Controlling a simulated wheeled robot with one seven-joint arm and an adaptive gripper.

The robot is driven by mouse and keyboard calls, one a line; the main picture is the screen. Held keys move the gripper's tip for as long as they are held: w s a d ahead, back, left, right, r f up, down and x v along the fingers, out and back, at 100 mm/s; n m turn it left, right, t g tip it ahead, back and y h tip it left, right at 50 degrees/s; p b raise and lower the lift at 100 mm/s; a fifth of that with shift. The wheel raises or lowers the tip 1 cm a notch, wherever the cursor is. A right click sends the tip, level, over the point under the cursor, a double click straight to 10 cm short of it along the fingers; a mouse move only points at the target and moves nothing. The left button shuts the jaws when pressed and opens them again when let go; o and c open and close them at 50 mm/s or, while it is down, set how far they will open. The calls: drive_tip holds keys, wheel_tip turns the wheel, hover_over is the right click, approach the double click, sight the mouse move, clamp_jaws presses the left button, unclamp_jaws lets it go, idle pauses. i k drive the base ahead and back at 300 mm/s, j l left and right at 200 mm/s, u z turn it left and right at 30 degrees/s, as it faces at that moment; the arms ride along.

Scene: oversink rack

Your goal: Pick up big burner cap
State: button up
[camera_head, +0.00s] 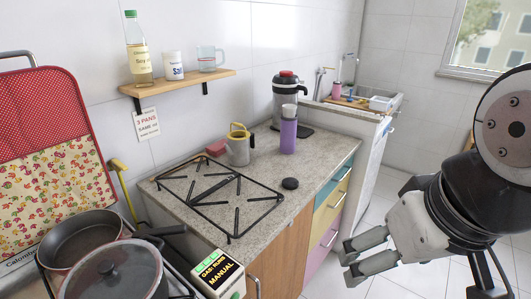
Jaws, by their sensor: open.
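A small round black disc, which looks like the burner cap (290,183), lies flat on the speckled counter (262,172), just right of the black pan grate (222,196). Nothing covers it. No second cap shows clearly, so I cannot compare sizes. My gripper (348,262) is at the lower right, in front of the drawers and over the floor. Its two grey fingers point left and are apart, with nothing between them. It is clear of the disc, to its right and lower in the picture.
A grey and yellow jug (239,148), a pink block (216,147), a purple tumbler (288,134) and a coffee machine (288,92) stand toward the counter's back. Counter around the disc is clear.

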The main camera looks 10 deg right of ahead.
sight(289, 184)
drive_tip(key=i+l, duration=0.2)
drive_tip(key=i, duration=0.2)
drive_tip(key=i+l, duration=0.2)
drive_tip(key=i, duration=0.2)
drive_tip(key=i+l, duration=0.25)
drive_tip(key=i, duration=0.1)
